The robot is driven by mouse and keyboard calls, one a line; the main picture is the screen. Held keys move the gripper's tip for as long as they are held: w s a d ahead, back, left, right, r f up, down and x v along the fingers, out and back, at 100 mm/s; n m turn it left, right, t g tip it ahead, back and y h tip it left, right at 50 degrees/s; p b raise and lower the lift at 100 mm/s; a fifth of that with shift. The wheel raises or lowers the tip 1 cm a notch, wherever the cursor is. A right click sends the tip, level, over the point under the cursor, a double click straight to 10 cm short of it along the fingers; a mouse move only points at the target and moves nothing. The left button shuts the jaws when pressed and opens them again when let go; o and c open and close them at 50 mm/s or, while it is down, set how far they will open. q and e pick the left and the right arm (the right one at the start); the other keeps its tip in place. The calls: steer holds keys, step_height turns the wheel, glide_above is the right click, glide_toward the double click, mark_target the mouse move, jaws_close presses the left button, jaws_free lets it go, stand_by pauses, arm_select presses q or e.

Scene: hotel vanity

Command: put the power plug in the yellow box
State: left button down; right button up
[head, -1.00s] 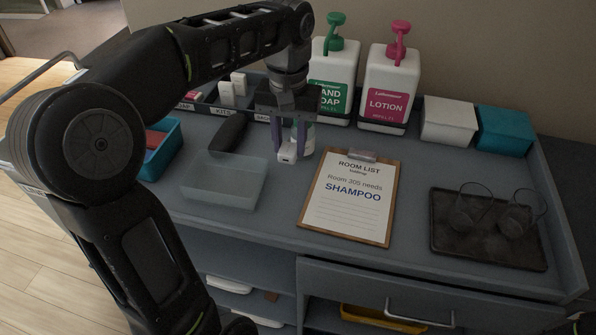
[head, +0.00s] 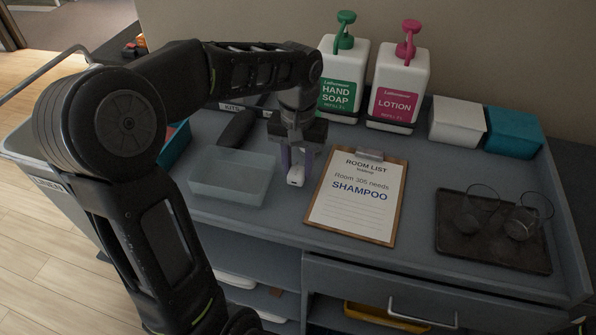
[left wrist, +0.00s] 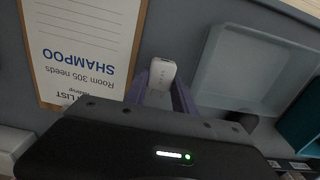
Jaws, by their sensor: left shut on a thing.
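My left gripper (head: 297,172) is shut on a small white block, which I take to be the power plug (head: 296,178). It is held between purple fingers over the counter, between the clear tray and the clipboard. In the left wrist view the plug (left wrist: 161,73) sticks out past the fingertips. Whether it touches the counter is hard to tell. The yellow box (head: 378,318) is low in front, below the counter top in the drawer area, and only partly visible. My right gripper is not in view.
A translucent tray (head: 232,193) lies left of the gripper, and a clipboard (head: 355,226) lies right. Soap (head: 338,98) and lotion (head: 397,105) bottles stand behind. A dark tray (head: 480,257) with glasses is at right. The drawer handle (head: 422,319) juts out in front.

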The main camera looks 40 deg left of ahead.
mark_target(298, 169)
arm_select(q)
steer(key=shift+f, duration=1.2)
steer(key=shift+f, duration=0.1)
steer(key=c, duration=1)
jaws_free()
step_height(298, 169, up, 12)
steer(key=shift+r+p, duration=0.15)
steer(key=shift+p, duration=0.35)
steer(key=shift+c, duration=0.2)
